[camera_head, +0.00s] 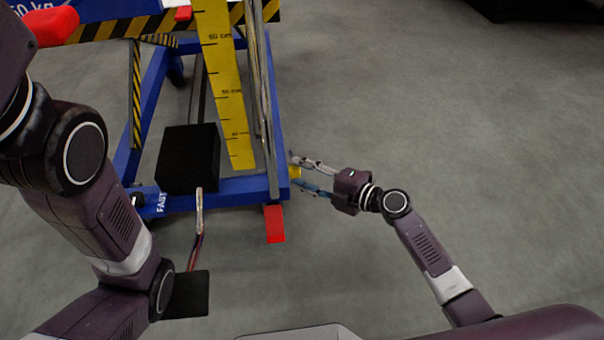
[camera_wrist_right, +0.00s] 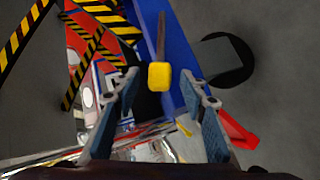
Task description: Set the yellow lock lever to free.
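The yellow lock lever (camera_head: 295,172) is at the right front corner of the blue lift frame, low down. In the right wrist view its yellow knob (camera_wrist_right: 159,76) sits at the end of a thin rod. My right gripper (camera_head: 304,172) reaches in from the right, with its fingers on either side of the yellow knob. In the right wrist view the gripper (camera_wrist_right: 160,88) is open, with a gap between each finger and the knob.
A red pedal (camera_head: 274,223) sticks out from the blue frame (camera_head: 235,188) just below the lever. A black box (camera_head: 188,158) and a yellow height scale (camera_head: 228,100) stand on the lift.

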